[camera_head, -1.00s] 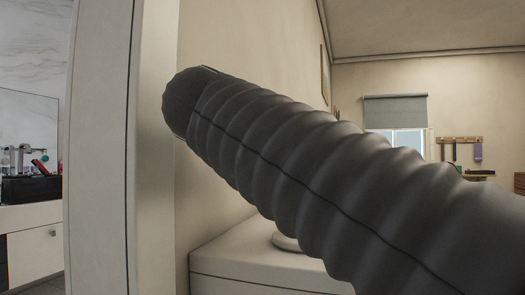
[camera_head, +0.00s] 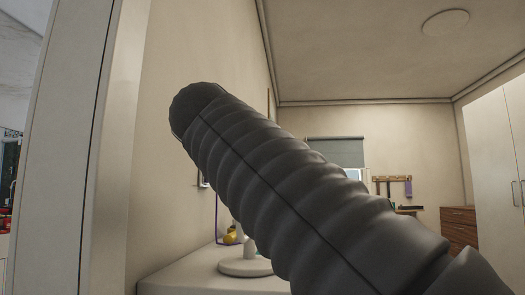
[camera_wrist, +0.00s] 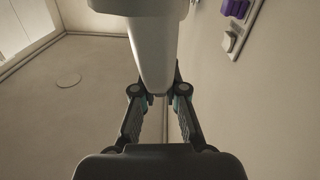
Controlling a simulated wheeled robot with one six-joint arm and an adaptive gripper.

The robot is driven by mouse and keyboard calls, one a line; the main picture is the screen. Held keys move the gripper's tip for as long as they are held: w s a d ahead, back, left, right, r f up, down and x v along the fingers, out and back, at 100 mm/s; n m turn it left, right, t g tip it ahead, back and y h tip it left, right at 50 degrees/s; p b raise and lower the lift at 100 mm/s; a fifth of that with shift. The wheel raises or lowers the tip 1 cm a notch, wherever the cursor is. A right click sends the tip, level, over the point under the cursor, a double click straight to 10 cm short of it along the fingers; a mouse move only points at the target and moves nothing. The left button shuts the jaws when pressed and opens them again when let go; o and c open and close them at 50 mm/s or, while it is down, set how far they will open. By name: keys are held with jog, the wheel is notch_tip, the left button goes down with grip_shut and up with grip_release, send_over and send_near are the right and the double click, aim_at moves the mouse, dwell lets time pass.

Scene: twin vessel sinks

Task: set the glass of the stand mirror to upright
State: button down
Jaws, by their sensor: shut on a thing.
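In the wrist view my gripper (camera_wrist: 158,92) has its two fingers on either side of a white tapered part (camera_wrist: 152,55), which I take to be part of the stand mirror, and is shut on it. The wider end of this part runs out of the top of the picture. In the head view a white round base with a short stem, which looks like the mirror's stand (camera_head: 243,266), is on a white top. My dark ribbed arm hides what is above and to its right. The glass and its tilt cannot be made out. The gripper is hidden in the head view.
The white top (camera_head: 185,277) stands against the beige wall. A small yellow thing (camera_head: 230,238) and a thin purple upright are behind the base. A pale door post (camera_head: 75,150) is close at left. In the wrist view, a purple item (camera_wrist: 229,42) is on a wall fitting at right.

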jog(key=shift+d+f, duration=0.1)
jog(key=shift+d, duration=0.3)
jog(key=shift+w+f, duration=0.1)
jog(key=shift+f, duration=0.1)
dwell(0.7)
jog(key=shift+d, duration=0.1)
dwell(0.6)
